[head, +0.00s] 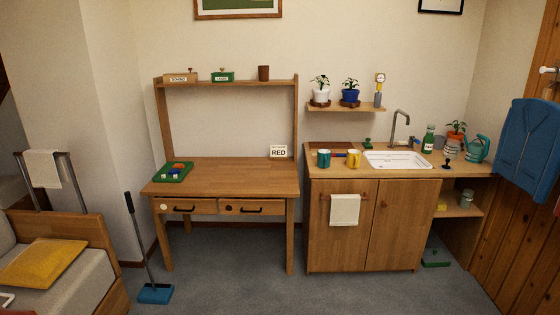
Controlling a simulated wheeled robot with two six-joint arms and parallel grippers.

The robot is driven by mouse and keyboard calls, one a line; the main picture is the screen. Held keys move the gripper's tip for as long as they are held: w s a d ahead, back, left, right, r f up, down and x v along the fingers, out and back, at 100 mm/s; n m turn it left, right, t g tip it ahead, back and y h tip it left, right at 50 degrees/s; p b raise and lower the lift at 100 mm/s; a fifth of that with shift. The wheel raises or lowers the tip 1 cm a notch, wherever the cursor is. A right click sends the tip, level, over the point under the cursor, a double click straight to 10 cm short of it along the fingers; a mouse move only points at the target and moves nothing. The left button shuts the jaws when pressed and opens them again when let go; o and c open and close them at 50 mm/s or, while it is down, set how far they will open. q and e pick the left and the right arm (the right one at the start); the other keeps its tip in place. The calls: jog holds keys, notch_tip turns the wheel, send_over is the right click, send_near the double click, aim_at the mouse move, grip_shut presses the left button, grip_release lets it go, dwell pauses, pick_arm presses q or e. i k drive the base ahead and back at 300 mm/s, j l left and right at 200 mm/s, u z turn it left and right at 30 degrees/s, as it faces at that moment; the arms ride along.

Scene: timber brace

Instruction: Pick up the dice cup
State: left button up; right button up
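A brown cup (263,73), which looks like the dice cup, stands upright on the right part of the desk's top shelf (235,83). Nothing touches it. What is inside it cannot be seen. Neither of my grippers is in the head view.
Two small boxes, one tan (180,78) and one green (222,76), share the shelf. On the desk (236,175) are a green tray (186,178) with small pieces and a RED sign (278,152). A blue broom-like tool (154,292) stands left of the desk. Grey floor lies clear in front.

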aim_at(264, 70)
jog(key=i, duration=2.05)
